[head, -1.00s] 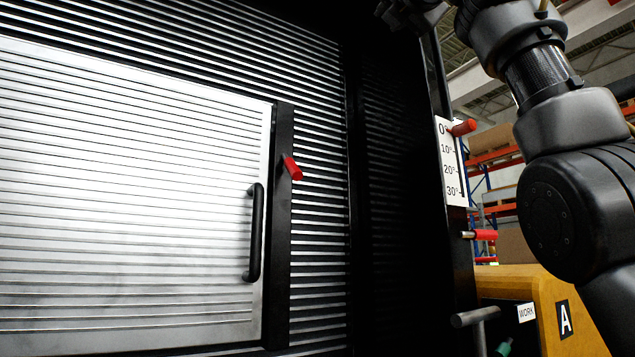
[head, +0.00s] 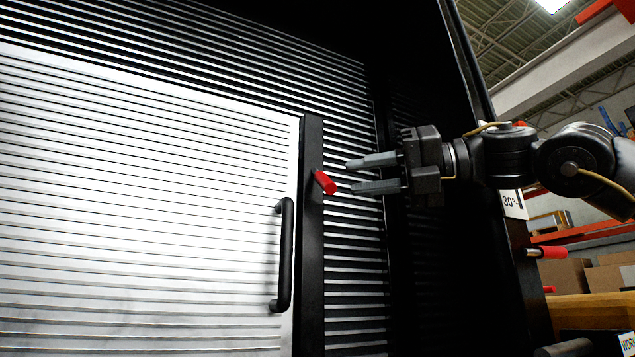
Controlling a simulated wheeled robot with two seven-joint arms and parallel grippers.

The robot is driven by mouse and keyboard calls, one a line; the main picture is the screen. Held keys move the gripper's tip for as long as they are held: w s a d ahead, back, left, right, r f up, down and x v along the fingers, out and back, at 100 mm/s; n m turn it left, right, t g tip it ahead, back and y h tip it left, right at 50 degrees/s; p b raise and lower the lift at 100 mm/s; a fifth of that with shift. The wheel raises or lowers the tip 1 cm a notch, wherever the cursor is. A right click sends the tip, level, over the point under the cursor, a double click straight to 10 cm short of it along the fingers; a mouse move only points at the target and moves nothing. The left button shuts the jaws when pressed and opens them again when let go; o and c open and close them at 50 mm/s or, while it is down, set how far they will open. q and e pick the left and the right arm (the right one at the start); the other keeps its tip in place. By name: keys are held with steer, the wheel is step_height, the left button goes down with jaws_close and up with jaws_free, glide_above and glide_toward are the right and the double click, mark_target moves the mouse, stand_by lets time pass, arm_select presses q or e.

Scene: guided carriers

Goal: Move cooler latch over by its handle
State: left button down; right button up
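The cooler latch has a red handle (head: 325,182) on the black upright strip (head: 310,240) at the right edge of the ribbed silver door (head: 140,210). The handle tilts down to the right. My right gripper (head: 348,175) comes in from the right, its two grey fingers apart, one above the other, pointing left at the latch handle. The fingertips look just right of the handle, with nothing between them; I cannot tell the exact depth gap. My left gripper is not in view.
A black vertical door pull (head: 284,255) stands on the door, left of and below the latch. A dark cabinet side stands behind my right gripper. At the right are a scale plate (head: 514,204), a red-tipped lever (head: 552,253) and cardboard boxes (head: 562,276).

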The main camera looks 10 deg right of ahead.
mark_target(327, 177)
steer(key=shift+a+r, duration=0.2)
steer(key=shift+a, duration=0.05)
steer(key=shift+w+a+p, duration=0.2)
steer(key=shift+a+p, duration=0.1)
steer(key=shift+p, duration=0.25)
steer(key=p+x, duration=0.1)
steer(key=x, duration=0.1)
steer(key=p+x, duration=0.1)
steer(key=x, duration=0.2)
steer(key=shift+w+d+f, duration=0.1)
steer(key=shift+w+d, duration=0.15)
steer(key=shift+w, duration=0.1)
steer(key=shift+a, duration=0.55)
steer(key=shift+s+d, duration=0.1)
steer(key=shift+d, duration=0.3)
steer(key=shift+c, duration=0.6)
jaws_close()
